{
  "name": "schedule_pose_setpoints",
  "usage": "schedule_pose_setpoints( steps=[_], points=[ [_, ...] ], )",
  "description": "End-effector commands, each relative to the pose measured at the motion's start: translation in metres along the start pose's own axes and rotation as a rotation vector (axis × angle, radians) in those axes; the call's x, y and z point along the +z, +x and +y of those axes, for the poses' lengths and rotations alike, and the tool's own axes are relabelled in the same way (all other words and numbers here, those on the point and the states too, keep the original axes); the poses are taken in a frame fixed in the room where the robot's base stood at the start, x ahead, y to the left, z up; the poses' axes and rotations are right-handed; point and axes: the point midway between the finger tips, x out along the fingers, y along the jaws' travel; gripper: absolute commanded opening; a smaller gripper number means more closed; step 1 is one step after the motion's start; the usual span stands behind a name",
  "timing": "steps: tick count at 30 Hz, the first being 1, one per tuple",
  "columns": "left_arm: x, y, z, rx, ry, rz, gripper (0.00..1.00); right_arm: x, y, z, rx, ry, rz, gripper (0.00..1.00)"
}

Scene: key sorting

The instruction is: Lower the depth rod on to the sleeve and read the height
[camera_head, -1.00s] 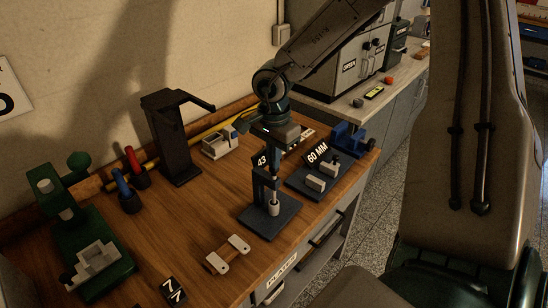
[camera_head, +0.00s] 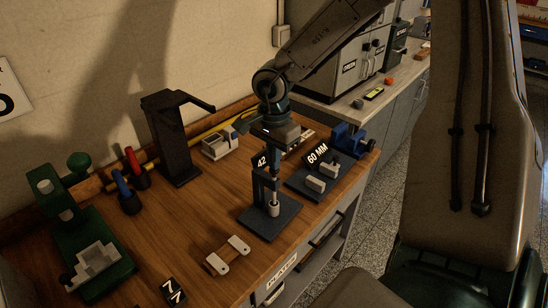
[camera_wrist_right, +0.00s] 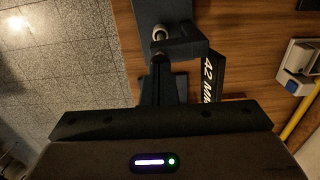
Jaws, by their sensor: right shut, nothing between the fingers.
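A dark depth gauge stand (camera_head: 263,225) is on the wooden bench. A light cylindrical sleeve (camera_head: 274,210) stands on its base, with the upright rod (camera_head: 274,195) directly above it. I cannot tell whether rod and sleeve touch. The gauge's display (camera_head: 261,161) reads 42; in the right wrist view the display (camera_wrist_right: 210,78) reads 42 MM. My right gripper (camera_head: 272,168) points down at the rod's top, shut and holding nothing. In the wrist view the gripper (camera_wrist_right: 160,68) partly covers the stand, and the sleeve (camera_wrist_right: 160,33) shows beyond it. My left gripper is out of view.
A 60 MM sign (camera_head: 317,153) and small blocks stand to the right. A black stand (camera_head: 172,140), a green fixture (camera_head: 95,250) and red and blue handled tools (camera_head: 124,190) are to the left. A pale link (camera_head: 228,255) lies in front. Bare bench lies left of the gauge.

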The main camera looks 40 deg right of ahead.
Motion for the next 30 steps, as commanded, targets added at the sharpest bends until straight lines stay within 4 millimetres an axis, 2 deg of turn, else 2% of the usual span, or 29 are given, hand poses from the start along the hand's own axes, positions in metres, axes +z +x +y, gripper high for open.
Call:
schedule_pose_setpoints(
  steps=[30],
  points=[
    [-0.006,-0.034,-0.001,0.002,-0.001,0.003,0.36,0.0,-0.064,-0.001,-0.002,0.0,0.001,0.0]
  ],
)
